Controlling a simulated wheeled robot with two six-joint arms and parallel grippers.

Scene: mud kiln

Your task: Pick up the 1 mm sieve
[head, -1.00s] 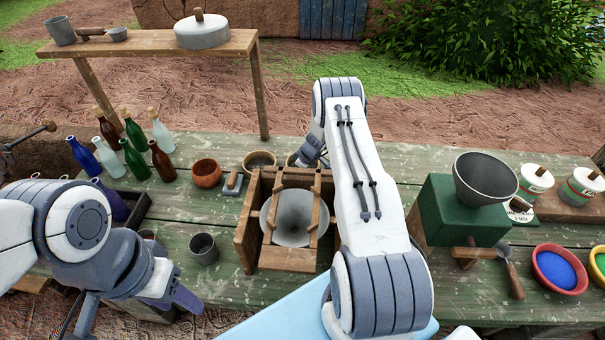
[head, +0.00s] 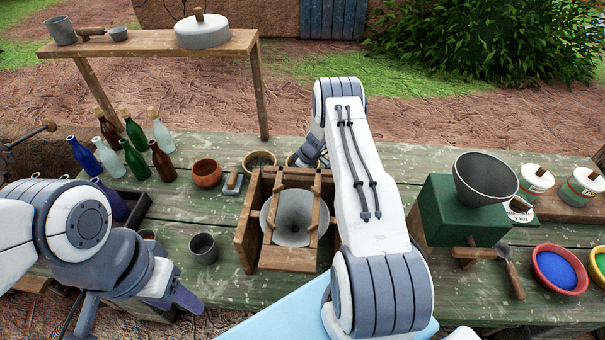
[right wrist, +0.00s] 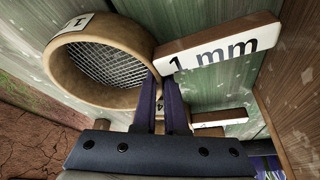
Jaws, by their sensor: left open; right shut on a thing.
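The 1 mm sieve (right wrist: 100,62) is a round wooden ring with wire mesh and a small white label reading 1. It fills the upper left of the right wrist view. My right gripper (right wrist: 166,82) is shut at the sieve's near right edge, on the sieve; the exact grip point is partly hidden by the fingers. In the head view the sieve (head: 291,160) is mostly hidden behind my right arm. A wooden block with a 1 mm sign (right wrist: 218,45) stands right beside it. My left gripper (head: 172,292) is open and empty at the table's front left.
Another sieve (head: 258,160) sits left of the gripped one. A wooden frame with a grey funnel (head: 293,218) stands in front. Several bottles (head: 135,158), an orange pot (head: 207,172) and a grey cup (head: 204,248) are left. A green mill (head: 462,212) stands right.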

